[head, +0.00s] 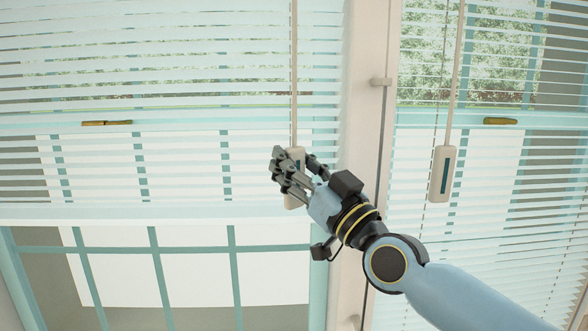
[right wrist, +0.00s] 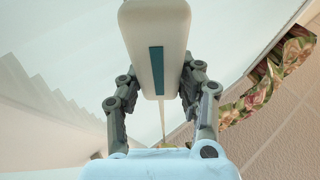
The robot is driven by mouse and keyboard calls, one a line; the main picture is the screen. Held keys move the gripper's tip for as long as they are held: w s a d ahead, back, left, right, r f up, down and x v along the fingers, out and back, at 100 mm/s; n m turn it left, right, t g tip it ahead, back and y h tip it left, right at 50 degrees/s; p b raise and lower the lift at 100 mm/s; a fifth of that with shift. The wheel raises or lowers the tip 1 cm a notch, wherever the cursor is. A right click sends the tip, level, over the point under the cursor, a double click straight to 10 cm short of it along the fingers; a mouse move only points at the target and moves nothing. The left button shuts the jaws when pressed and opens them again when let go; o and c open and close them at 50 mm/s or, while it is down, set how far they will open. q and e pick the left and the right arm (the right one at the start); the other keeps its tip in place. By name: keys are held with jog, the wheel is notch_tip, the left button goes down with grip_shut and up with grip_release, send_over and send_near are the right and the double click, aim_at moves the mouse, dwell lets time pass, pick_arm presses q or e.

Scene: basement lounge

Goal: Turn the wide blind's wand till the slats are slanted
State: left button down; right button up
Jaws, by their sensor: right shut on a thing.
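The wide blind (head: 150,75) covers the window on the left in the head view. Its slats are horizontal, with open gaps that show the window and greenery behind. Its wand (head: 294,80) hangs near its right edge and ends in a cream handle with a teal stripe. My right gripper (head: 294,168) is shut on this wand handle, hiding most of it in the head view. In the right wrist view the handle (right wrist: 172,30) stands between the two fingers of my right gripper (right wrist: 158,85). My left gripper is not in view.
A narrower blind (head: 500,240) hangs on the right, with its own wand handle (head: 442,174). A pale post (head: 362,120) with a small peg (head: 381,82) stands between the blinds. Below the wide blind, the window panes (head: 190,275) are uncovered. Floral cloth (right wrist: 265,90) shows in the right wrist view.

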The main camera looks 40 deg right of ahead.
jog(key=o, duration=1.2)
jog(key=v, duration=0.8)
jog(key=shift+r, duration=0.1)
